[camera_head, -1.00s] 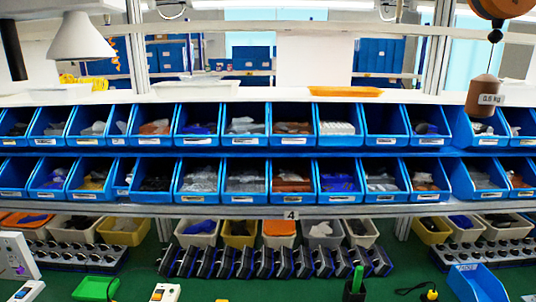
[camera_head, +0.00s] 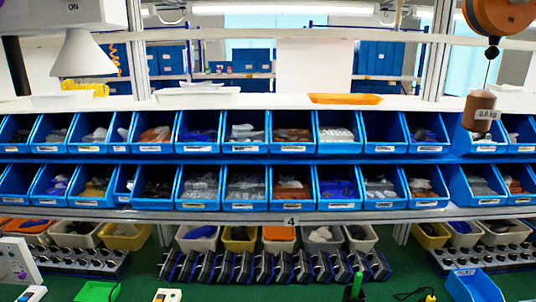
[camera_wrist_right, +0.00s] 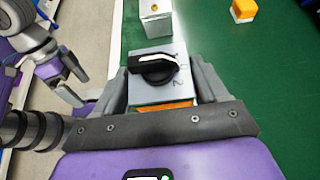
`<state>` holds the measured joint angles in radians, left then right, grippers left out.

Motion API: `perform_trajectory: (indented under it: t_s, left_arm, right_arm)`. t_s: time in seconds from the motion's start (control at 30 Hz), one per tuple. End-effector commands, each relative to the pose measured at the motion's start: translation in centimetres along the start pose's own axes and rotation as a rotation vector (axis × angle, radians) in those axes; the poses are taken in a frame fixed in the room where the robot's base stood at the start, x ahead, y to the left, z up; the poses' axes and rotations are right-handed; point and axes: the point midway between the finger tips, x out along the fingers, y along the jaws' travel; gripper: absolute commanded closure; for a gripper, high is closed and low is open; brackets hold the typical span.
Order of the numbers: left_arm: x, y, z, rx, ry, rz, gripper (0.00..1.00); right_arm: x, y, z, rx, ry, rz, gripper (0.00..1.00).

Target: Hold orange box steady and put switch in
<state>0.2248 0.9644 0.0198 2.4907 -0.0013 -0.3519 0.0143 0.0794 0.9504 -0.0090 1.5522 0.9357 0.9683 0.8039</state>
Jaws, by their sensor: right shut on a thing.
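In the right wrist view my right gripper (camera_wrist_right: 163,93) is shut on a grey switch (camera_wrist_right: 150,92). The switch is a small box with a black rotary knob on its top face, and a finger lies on each side of it. An orange part (camera_wrist_right: 168,106) shows under its near edge; whether this belongs to the switch or is an orange box, I cannot tell. My left gripper (camera_wrist_right: 75,98) shows at the left of the right wrist view, apart from the switch. Its finger gap is unclear. Neither gripper shows in the head view.
A white box (camera_wrist_right: 156,22) and an orange-topped block (camera_wrist_right: 243,11) stand beyond the gripper on the green mat (camera_wrist_right: 250,60). In the head view, a row of dark switches (camera_head: 270,267) lies below shelves of blue bins (camera_head: 245,132). A blue bin (camera_head: 473,284) stands lower right.

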Motion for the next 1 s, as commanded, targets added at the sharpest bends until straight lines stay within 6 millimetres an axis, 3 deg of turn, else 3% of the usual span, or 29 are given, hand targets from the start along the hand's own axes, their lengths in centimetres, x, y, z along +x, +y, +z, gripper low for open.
perform_trajectory:
  t_s: [1.0]
  left_arm:
    - [-3.8,1.4,0.2,0.000,0.000,0.000,0.00]
  right_arm:
    - [-2.6,0.0,4.7,-0.001,-0.001,0.000,0.59]
